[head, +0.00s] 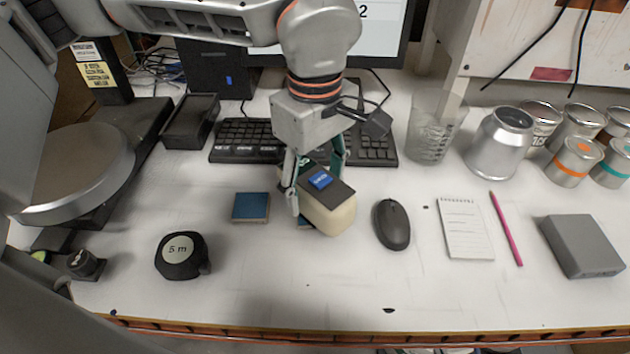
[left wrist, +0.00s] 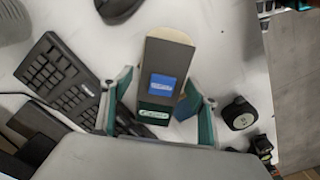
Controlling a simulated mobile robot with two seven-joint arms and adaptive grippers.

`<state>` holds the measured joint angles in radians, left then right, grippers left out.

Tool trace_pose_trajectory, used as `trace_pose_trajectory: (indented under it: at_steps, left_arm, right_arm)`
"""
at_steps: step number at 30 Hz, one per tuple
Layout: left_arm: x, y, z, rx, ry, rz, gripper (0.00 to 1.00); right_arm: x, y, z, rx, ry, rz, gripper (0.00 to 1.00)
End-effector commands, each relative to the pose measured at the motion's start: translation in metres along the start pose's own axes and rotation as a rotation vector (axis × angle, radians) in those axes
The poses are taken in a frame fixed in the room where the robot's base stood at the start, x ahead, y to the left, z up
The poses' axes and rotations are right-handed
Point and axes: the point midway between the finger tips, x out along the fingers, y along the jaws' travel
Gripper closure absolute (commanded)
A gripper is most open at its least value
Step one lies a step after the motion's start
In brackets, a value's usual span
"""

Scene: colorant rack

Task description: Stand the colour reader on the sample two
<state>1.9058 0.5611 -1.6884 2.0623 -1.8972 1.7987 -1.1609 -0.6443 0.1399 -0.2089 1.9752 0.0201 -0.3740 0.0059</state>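The colour reader (head: 333,213) has a cream body, a dark top and a small blue screen. It also shows in the left wrist view (left wrist: 160,60). My left gripper (head: 316,183) has its fingers on either side of the reader and appears shut on it. A blue square sample (head: 251,207) lies flat on the table left of the reader. I cannot tell whether the reader touches that sample. My right gripper is not in view.
A black mouse (head: 391,224) stands close right of the reader, and a keyboard (head: 246,141) lies behind it. A tape measure (head: 181,256) sits at front left. A notepad (head: 465,228), pink pencil (head: 506,229) and grey box (head: 582,246) lie right. The front-centre table is clear.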

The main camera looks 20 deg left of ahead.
Motion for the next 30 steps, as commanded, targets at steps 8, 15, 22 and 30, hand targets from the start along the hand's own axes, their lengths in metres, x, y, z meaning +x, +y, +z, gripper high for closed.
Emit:
trace_pose_trajectory:
  at_steps: [8,15,22,30]
  left_arm:
    - [-0.008,0.001,0.000,-0.001,0.001,0.002,0.41]
    - [-0.050,0.001,0.000,-0.001,0.002,0.006,0.41]
    - [-0.096,0.001,0.000,-0.001,0.002,0.005,0.41]
    - [-0.121,0.000,0.000,0.000,0.000,0.000,0.41]
  right_arm:
    - [-0.001,0.001,-0.003,0.001,0.003,0.001,1.00]
    - [-0.002,0.001,-0.005,0.003,0.006,0.000,1.00]
    - [-0.003,0.000,-0.007,0.007,0.006,-0.002,1.00]
    - [-0.004,-0.002,-0.004,0.009,-0.001,-0.005,1.00]
